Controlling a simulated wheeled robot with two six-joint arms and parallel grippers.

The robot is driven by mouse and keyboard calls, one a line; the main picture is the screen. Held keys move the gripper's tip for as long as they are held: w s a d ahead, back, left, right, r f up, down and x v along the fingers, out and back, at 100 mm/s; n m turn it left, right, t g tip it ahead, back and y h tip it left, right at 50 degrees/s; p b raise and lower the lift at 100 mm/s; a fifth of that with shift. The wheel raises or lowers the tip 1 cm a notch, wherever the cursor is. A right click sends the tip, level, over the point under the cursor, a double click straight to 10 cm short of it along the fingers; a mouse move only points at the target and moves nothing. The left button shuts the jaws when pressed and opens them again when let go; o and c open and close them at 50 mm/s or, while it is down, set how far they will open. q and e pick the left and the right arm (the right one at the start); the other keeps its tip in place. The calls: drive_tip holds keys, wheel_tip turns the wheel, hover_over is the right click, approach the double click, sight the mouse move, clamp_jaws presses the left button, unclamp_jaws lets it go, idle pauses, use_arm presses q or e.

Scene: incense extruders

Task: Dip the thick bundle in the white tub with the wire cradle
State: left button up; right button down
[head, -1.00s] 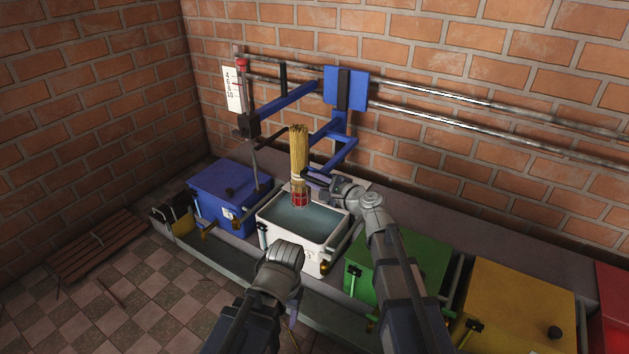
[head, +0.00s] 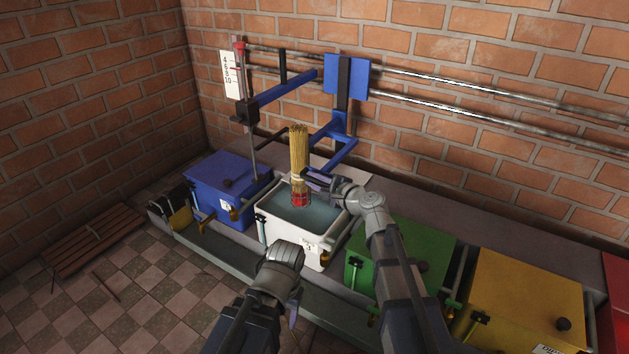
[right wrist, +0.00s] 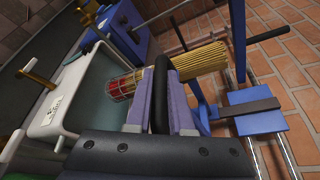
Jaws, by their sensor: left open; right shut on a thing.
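The thick bundle (head: 299,150) of yellow sticks stands upright over the white tub (head: 269,232). Its lower end is red and sits in the wire cradle (head: 301,197), just above or at the liquid; I cannot tell which. The bundle (right wrist: 203,60) and the caged red end (right wrist: 121,86) also show in the right wrist view. My right gripper (head: 314,182) is at the cradle beside the bundle. In the wrist view its jaws are shut around a dark bar (right wrist: 161,95), which looks like the cradle's handle. My left gripper (head: 294,308) is low in front of the tub, open and empty.
A lidded blue tub (head: 225,185) stands left of the white one; green (head: 430,250) and yellow (head: 525,300) tubs stand right. A blue rail carriage (head: 345,80) with arms hangs behind. A scale card (head: 231,74) is at left.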

wheel_tip(320, 180, down, 7)
drive_tip(key=b, duration=0.6)
drive_tip(key=shift+f, duration=0.1)
drive_tip(key=c, duration=0.8)
unclamp_jaws()
drive_tip(key=shift+s+d, duration=0.1)
drive_tip(key=p+v, duration=0.1)
drive_tip(key=v, duration=0.6)
drive_tip(key=shift+s, duration=0.25)
drive_tip(key=shift+d, duration=0.1)
